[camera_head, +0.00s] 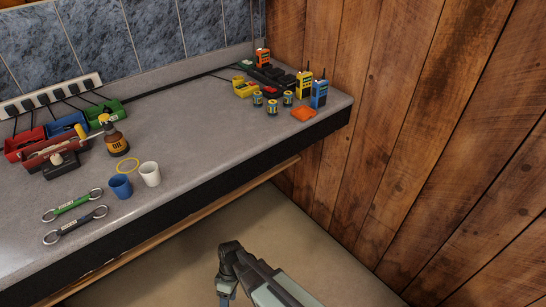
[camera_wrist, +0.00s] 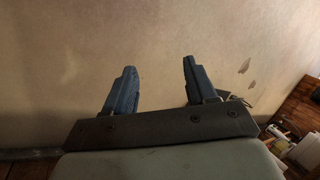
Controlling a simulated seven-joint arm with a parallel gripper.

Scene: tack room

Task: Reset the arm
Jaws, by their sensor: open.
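My gripper (camera_wrist: 158,82) shows in the wrist view with its two dark fingers spread apart. Nothing is between them, and a plain beige surface fills the view beyond. In the head view my grey arm is at the bottom centre, below and in front of the counter's front edge, over the pale floor. The fingers cannot be made out clearly there. The arm touches nothing that I can see.
A wooden wall (camera_head: 400,110) bounds the right. The floor (camera_head: 260,225) is clear.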

